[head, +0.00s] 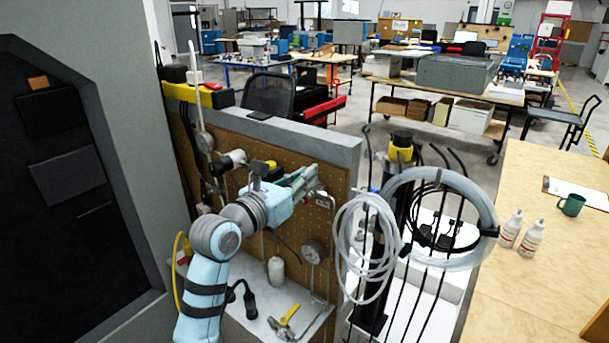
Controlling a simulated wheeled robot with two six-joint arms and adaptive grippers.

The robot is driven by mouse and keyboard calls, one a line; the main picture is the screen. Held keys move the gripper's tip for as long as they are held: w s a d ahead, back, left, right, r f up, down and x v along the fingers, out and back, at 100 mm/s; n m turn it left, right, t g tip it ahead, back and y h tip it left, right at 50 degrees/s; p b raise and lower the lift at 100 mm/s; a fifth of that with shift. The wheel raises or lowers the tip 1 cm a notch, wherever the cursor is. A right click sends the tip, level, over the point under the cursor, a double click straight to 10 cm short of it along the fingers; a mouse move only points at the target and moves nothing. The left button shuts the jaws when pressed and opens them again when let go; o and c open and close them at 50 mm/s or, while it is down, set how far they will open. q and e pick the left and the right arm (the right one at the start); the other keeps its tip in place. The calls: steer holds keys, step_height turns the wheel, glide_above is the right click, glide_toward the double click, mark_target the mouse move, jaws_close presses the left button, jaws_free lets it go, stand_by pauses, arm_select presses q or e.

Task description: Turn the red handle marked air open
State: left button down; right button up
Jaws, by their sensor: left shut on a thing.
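My left arm comes up from the bottom, and my left gripper (311,178) reaches right across the pegboard panel. Its fingers are shut at a valve fitting on the pipework. A small bit of the red handle (321,195) shows at the fingertips; the fingers hide most of it. The air marking is too small to read, and I cannot tell the handle's angle. My right gripper is not in view.
The pegboard (338,222) carries pipes and a round gauge (313,252). A shelf below holds a yellow-handled tool (289,315) and a white bottle (276,270). Coiled clear tubing (368,247) hangs close on the right. A wooden table (540,275) stands further right.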

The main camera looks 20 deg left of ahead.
arm_select(q)
steer(key=w+a+f+n+p, duration=0.1)
steer(key=a+f+n+p, duration=0.1)
steer(key=n, duration=0.6)
steer(key=a+f+n+p, duration=0.2)
steer(key=n+p, duration=0.3)
steer(key=n, duration=0.2)
steer(key=shift+w+a+f+n, duration=0.3)
steer(key=shift+w+f+n, duration=0.05)
steer(key=shift+w+n, duration=0.05)
stand_by(0.3)
steer(key=c, duration=1.6)
jaws_free()
steer(key=shift+s+a, duration=0.1)
